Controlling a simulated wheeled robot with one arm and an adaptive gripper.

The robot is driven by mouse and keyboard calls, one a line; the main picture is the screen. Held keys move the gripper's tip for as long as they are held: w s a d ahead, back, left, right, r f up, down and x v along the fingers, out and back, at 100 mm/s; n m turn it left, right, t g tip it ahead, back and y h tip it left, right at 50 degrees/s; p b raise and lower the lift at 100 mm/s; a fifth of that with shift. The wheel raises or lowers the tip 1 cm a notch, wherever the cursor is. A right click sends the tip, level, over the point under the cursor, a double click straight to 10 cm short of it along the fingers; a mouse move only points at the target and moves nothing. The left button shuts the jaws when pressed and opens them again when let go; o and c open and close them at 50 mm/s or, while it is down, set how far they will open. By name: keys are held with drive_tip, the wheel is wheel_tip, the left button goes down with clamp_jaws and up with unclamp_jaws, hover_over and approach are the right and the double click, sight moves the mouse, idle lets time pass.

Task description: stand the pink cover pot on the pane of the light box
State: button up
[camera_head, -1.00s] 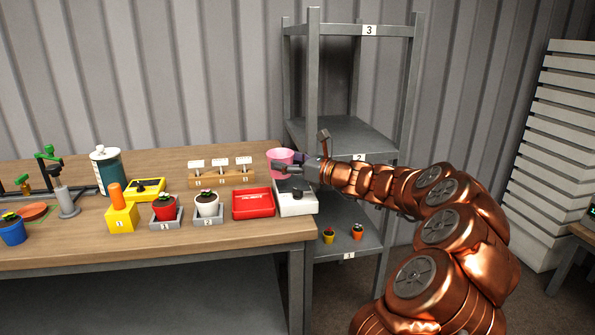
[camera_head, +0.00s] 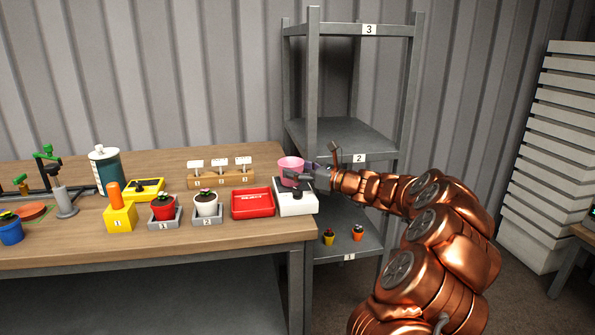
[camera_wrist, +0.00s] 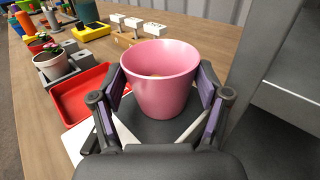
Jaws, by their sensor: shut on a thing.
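The pink cover pot (camera_head: 291,168) is upright over the back part of the white light box (camera_head: 297,210) at the right end of the bench. I cannot tell whether its base touches the pane. My gripper (camera_head: 297,178) reaches in from the right and is shut on the pot. In the wrist view the pot (camera_wrist: 160,82) sits between the two fingers with purple pads, with something small and yellowish visible inside it. The pane is mostly hidden by the pot and gripper; a dark knob-like part shows at the front of the box.
A red tray (camera_head: 252,204) stands just left of the light box. Potted plants on grey stands (camera_head: 208,215), a wooden label block (camera_head: 221,179) and a yellow device (camera_head: 146,189) are farther left. A grey shelf rack (camera_head: 345,135) stands behind to the right.

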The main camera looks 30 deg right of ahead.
drive_tip(key=shift+f, duration=0.1)
drive_tip(key=o, duration=1.2)
drive_tip(key=shift+o, duration=0.2)
drive_tip(key=shift+s+d+r, duration=0.15)
drive_tip(key=shift+s+r, duration=0.05)
drive_tip(key=shift+s, duration=0.1)
drive_tip(key=p+v, duration=0.1)
drive_tip(key=v, duration=1)
drive_tip(key=shift+s, duration=0.2)
drive_tip(key=shift+f, duration=0.15)
